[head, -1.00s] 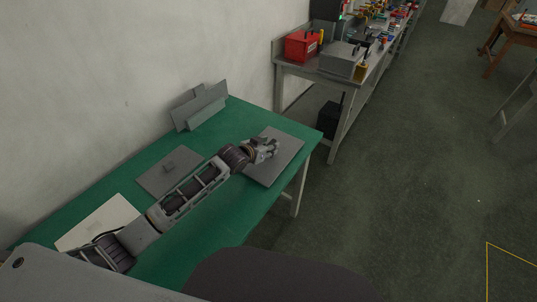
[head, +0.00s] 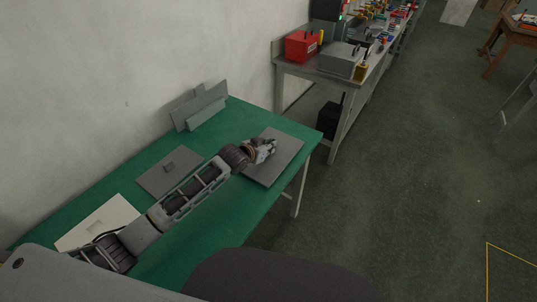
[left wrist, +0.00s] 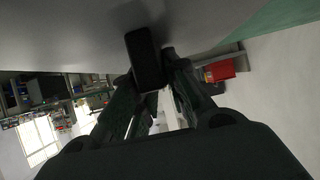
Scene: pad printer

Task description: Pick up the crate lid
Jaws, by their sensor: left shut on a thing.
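A flat grey plate, which I take as the crate lid (head: 283,162), lies at the right end of the green table in the head view. My left gripper (head: 270,147) is over it, with the arm reaching in from the left. In the left wrist view the lid's grey underside or face (left wrist: 60,35) fills the top. A dark block-like handle (left wrist: 146,58) stands out from it between the fingers of my left gripper (left wrist: 150,85). The gripper is shut on this handle. The fingers hide part of it. No gap under the lid shows. My right gripper is not in view.
On the green table (head: 225,215) lie a second grey plate with a small handle (head: 155,183) and a pale plate (head: 95,222). A grey stand (head: 200,107) is by the wall. A bench with a red box (head: 301,46) and a grey box (head: 340,61) stands beyond.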

